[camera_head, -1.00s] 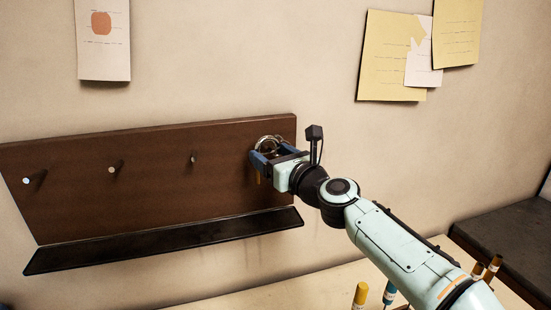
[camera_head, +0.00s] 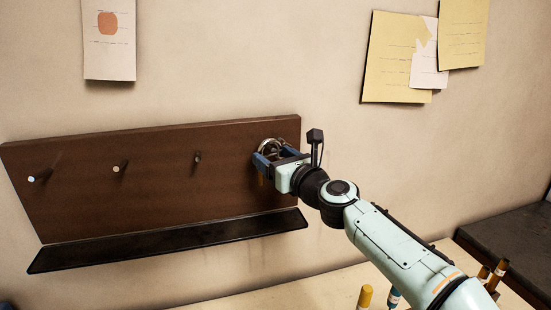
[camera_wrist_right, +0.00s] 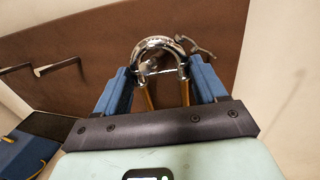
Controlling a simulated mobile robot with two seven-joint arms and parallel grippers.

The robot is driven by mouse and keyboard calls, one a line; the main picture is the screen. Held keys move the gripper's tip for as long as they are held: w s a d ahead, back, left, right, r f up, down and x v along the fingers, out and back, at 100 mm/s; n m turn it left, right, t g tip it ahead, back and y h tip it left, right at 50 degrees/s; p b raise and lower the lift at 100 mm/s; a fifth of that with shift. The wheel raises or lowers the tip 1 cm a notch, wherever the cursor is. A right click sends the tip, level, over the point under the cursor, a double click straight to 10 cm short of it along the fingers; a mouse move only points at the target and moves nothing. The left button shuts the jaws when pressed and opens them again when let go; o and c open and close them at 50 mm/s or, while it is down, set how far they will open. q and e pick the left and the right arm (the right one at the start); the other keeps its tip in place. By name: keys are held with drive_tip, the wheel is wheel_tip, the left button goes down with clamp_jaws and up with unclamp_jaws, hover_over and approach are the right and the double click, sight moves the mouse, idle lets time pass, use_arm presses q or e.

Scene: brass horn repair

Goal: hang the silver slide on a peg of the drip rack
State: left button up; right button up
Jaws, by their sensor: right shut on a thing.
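The drip rack (camera_head: 150,200) is a dark brown board on the wall with a row of pegs. The silver slide (camera_wrist_right: 155,45) is a shiny U-shaped bow with brass-coloured legs. My right gripper (camera_head: 270,160) is shut on it at the rack's right end. In the right wrist view the blue fingers (camera_wrist_right: 161,88) hold the slide from both sides, bow upward, in front of the board. A metal piece shows inside the bow; I cannot tell whether a peg passes through it. The pegs at left (camera_head: 35,178), middle (camera_head: 118,168) and right (camera_head: 197,158) are bare.
A black drip ledge (camera_head: 170,243) runs below the board. Several capped bottles or tubes (camera_head: 365,296) stand on the pale bench under my right arm. A dark surface (camera_head: 510,240) lies at the right. Papers (camera_head: 395,60) hang on the wall above.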

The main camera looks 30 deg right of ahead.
drive_tip(key=shift+f, duration=0.1)
drive_tip(key=o, duration=1.1)
use_arm(q)
drive_tip(key=shift+s+f+b, duration=0.8)
drive_tip(key=shift+s+f, duration=0.05)
drive_tip(key=shift+f, duration=0.3)
use_arm(e)
drive_tip(key=shift+o, duration=0.2)
drive_tip(key=s, duration=1.3)
drive_tip(key=shift+s+d, duration=0.15)
drive_tip(key=shift+d, duration=0.05)
use_arm(q)
drive_tip(key=shift+s, duration=0.1)
